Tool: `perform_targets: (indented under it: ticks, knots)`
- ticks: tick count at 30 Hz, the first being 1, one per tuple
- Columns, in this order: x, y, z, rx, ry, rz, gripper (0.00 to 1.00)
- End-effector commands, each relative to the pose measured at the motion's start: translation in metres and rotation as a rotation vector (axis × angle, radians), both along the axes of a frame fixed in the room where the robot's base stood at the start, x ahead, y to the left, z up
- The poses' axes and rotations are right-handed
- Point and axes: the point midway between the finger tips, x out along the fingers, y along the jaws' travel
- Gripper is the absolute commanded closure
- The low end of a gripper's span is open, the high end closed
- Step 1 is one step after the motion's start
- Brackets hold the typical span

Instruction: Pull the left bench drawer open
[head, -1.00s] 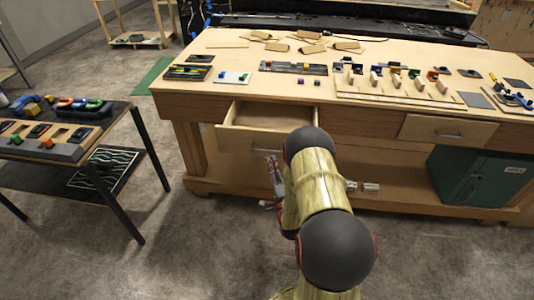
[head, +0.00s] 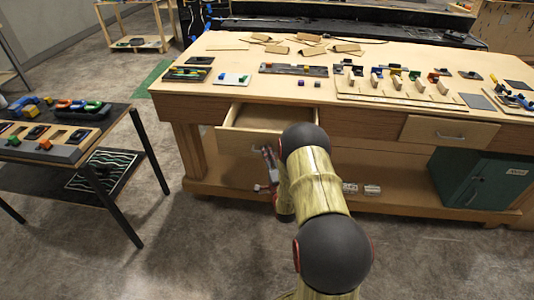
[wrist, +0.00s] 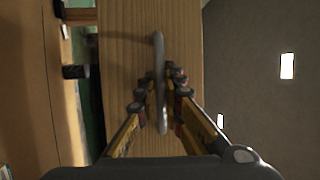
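The left bench drawer (head: 233,138) stands partly pulled out of the bench front, and its empty inside shows in the head view. My gripper (head: 268,155) is at the drawer's front, partly hidden by my arm. In the wrist view, the grey bar handle (wrist: 159,60) runs upright across the wooden drawer front (wrist: 185,30). My gripper's two fingers (wrist: 162,88) come together on either side of the handle and look shut on it. The exact contact at the fingertips is hard to see.
The bench top (head: 230,60) carries boards, blocks and tools. A right drawer (head: 448,131) is shut, above a green cabinet (head: 480,180). A black-legged side table (head: 105,135) stands at the left. The floor between it and the bench is clear.

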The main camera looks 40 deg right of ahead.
Motion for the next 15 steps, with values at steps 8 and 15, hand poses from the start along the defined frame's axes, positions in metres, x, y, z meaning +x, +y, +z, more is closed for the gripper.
perform_targets:
  ticks: [8,15]
  knots:
    - [-0.0002,0.0002,-0.0005,0.000,0.001,0.000,1.00]
    - [-0.0003,0.0002,-0.0008,0.001,0.002,0.000,1.00]
